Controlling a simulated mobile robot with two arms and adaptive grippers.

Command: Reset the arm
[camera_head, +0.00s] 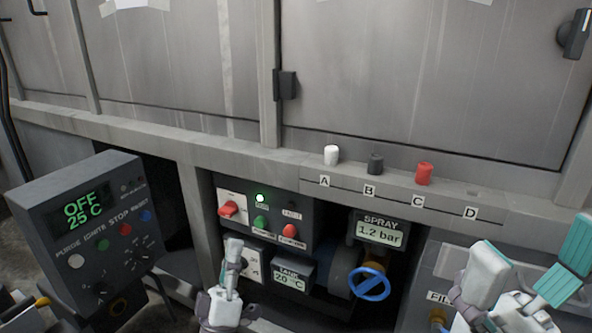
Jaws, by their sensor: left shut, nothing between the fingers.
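My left gripper (233,250) points up at the bottom centre, in front of the lower control panel. Its fingers are together with nothing between them. My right gripper (532,245) is at the lower right, partly cut off by the frame edge. Its white and teal fingers stand apart with nothing seen between them. Both arms are mostly out of view.
A control box (85,240) reading OFF 25 C stands at left. The switch panel (265,221), spray display (380,231) and blue valve wheel (370,284) are near my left gripper. White (331,155), dark (375,163) and red (424,173) knobs stand on the ledge.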

